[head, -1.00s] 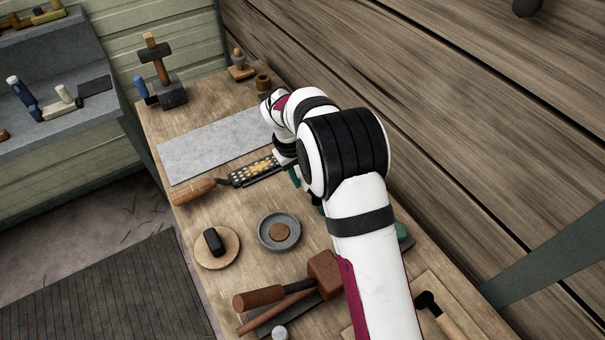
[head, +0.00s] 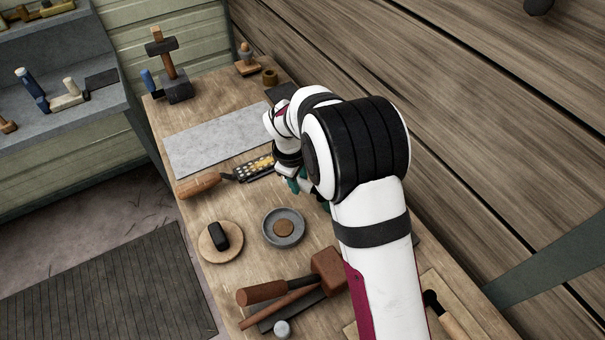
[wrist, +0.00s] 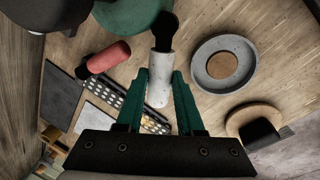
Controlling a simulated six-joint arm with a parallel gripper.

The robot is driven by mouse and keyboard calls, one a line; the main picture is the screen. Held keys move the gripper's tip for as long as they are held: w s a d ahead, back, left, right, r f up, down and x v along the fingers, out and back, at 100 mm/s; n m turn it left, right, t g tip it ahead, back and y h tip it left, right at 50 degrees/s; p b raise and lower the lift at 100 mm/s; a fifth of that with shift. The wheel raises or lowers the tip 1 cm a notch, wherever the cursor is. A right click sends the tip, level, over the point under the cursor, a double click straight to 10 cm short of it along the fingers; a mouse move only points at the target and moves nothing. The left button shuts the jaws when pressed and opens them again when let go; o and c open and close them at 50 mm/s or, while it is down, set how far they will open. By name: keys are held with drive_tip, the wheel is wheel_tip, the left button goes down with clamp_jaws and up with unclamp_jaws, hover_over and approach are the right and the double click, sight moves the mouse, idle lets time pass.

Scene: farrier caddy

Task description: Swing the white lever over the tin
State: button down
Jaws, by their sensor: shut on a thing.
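The white lever (wrist: 159,88) is a short white cylinder with a black upper end in the wrist view. It stands between the two green fingers of my gripper (wrist: 160,76), which is shut on it. In the head view, my gripper's green fingers (head: 299,184) show only partly below my arm, and the lever is hidden. A green round body (wrist: 128,17) lies just beyond the lever in the wrist view, with a red cylinder (wrist: 108,57) beside it. I cannot tell which thing is the tin.
A grey dish with a brown disc (head: 265,238) and a round wooden board with a black block (head: 207,248) sit left of my arm. A wooden-handled rasp (head: 200,184), a grey plate (head: 215,135) and mallets (head: 264,292) are on the bench.

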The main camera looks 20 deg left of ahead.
drive_tip(key=s+n, duration=0.1)
drive_tip(key=n, duration=0.1)
drive_tip(key=s+n+y, duration=0.1)
drive_tip(key=n, duration=0.1)
drive_tip(key=shift+s+n, duration=0.2)
drive_tip(key=shift+n, duration=0.1)
drive_tip(key=shift+s+d+n+y, duration=0.25)
drive_tip(key=shift+s+n, duration=0.25)
drive_tip(key=shift+n, duration=0.55)
drive_tip(key=shift+s+d+n+y, duration=0.2)
drive_tip(key=shift+s+n, duration=0.3)
drive_tip(key=shift+n, duration=0.55)
drive_tip(key=c, duration=0.5)
unclamp_jaws()
drive_tip(key=v, duration=1.5)
drive_tip(key=shift+w+r, duration=0.1)
drive_tip(key=shift+r, duration=0.35)
